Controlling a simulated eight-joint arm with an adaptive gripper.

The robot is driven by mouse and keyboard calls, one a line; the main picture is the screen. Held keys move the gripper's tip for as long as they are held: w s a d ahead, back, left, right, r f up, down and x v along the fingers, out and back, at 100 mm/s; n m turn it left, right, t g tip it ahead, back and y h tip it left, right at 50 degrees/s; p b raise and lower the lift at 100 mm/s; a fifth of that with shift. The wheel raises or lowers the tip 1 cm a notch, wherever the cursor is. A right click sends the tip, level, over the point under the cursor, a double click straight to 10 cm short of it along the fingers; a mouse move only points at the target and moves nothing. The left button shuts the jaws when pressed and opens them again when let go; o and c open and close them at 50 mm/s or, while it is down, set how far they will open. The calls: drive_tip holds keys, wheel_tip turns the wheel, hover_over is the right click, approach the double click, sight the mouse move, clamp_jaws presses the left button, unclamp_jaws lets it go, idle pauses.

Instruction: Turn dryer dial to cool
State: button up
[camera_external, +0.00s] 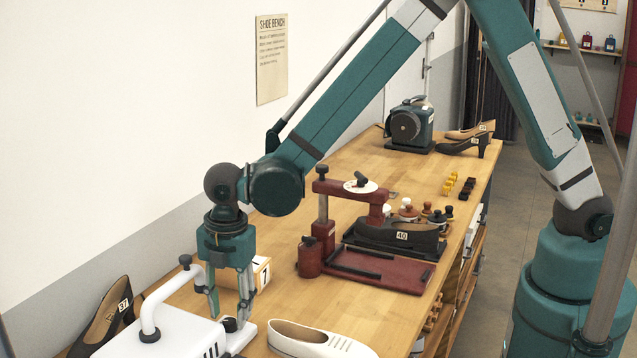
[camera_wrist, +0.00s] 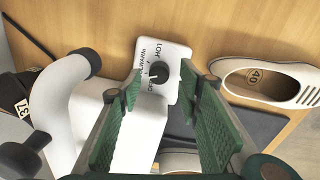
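The white dryer (camera_external: 165,335) stands at the near left end of the bench, with a curved white pipe. Its black dial (camera_wrist: 159,72) sits on a white panel (camera_wrist: 176,52) lettered HOT, WARM and, less clearly, COOL. In the external view the dial (camera_external: 229,324) shows small between my fingers. I cannot tell for sure which label the dial's mark points at. My gripper (camera_external: 229,312) points down, open, over the dial. In the wrist view the green fingers of my gripper (camera_wrist: 160,88) stand apart on either side of the dial, with gaps; contact is not visible.
A cream shoe (camera_wrist: 272,82) lies right of the dial panel. A dark shoe (camera_external: 103,315) leans at the left behind the dryer. A numbered box (camera_external: 262,271) stands close behind my gripper. A dark red press (camera_external: 350,235) stands farther along the bench.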

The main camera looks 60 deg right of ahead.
sight(236, 315)
wheel_tip(236, 315, up, 6)
drive_tip(key=shift+s+d+f, duration=0.1)
drive_tip(key=s+d+r+m+t+b, duration=0.1)
drive_tip(key=s+d+r+m, duration=0.3)
drive_tip(key=d+r, duration=0.3)
drive_tip(key=s+d+r+m+t+b, duration=0.1)
drive_tip(key=s+d+r+m, duration=0.3)
drive_tip(key=d+r, duration=0.3)
drive_tip(key=d, duration=0.5)
drive_tip(key=shift+s+r+m+t+y, duration=0.3)
drive_tip(key=shift+r+m, duration=0.05)
drive_tip(key=shift+m, duration=0.05)
idle(0.7)
drive_tip(key=shift+s+b, duration=0.1)
drive_tip(key=shift+b, duration=0.2)
idle(0.3)
drive_tip(key=s+d+m+t+b, duration=0.3)
drive_tip(key=s+d+m, duration=0.8)
drive_tip(key=s+d, duration=0.5)
drive_tip(key=s+t, duration=0.1)
drive_tip(key=s, duration=0.2)
drive_tip(key=shift+s+d+r+h, duration=0.2)
drive_tip(key=shift+d+r+h, duration=0.1)
drive_tip(key=shift+h, duration=0.1)
